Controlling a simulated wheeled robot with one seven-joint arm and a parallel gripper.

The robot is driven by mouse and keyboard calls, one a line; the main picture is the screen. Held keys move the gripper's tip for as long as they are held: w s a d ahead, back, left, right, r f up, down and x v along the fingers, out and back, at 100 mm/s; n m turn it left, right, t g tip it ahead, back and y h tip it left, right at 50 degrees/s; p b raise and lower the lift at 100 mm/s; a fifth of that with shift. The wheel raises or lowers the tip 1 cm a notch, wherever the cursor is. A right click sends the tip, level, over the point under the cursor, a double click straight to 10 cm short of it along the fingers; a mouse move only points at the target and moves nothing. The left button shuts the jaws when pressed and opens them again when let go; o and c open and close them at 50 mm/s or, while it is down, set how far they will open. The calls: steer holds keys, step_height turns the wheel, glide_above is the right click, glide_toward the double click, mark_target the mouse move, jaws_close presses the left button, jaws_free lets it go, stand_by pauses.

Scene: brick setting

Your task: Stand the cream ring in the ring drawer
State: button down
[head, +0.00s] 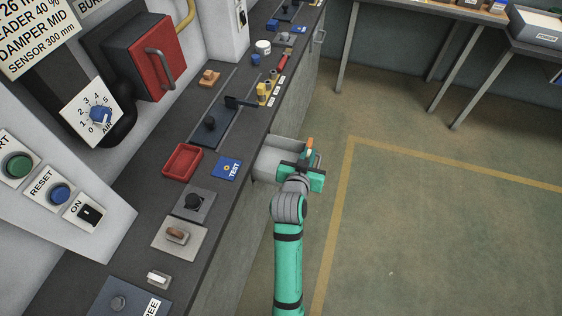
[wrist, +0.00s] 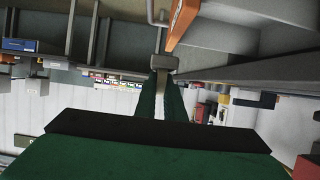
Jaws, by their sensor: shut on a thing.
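My gripper (head: 303,165) is beyond the counter's front edge, at the outer end of an open grey drawer (head: 270,163). In the wrist view its green fingers (wrist: 165,90) are closed together on a small grey piece, which looks like the drawer's handle (wrist: 164,62). An orange strip (head: 309,143) shows at the drawer's front, and an orange piece shows above the fingers in the wrist view (wrist: 182,22). The part of the drawer that I can see inside looks bare; my gripper hides part of its front. I cannot make out the cream ring in either view.
The dark counter (head: 137,243) holds a red tray (head: 182,162), a blue TEST card (head: 227,168), a brown block (head: 209,77) and a white mug (head: 263,46). Another handle (head: 320,36) sticks out further along the front. The floor (head: 430,230) to the right is clear.

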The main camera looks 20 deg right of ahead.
steer(key=shift+w+a+f, duration=0.95)
steer(key=shift+a+f, duration=0.05)
steer(key=shift+f, duration=0.75)
steer(key=shift+w+a+f, duration=0.95)
steer(key=shift+w+f, duration=0.05)
steer(key=shift+f, duration=0.75)
steer(key=shift+w+a+f, duration=0.95)
steer(key=shift+a+f, duration=0.05)
steer(key=shift+f, duration=0.75)
steer(key=shift+f, duration=0.5)
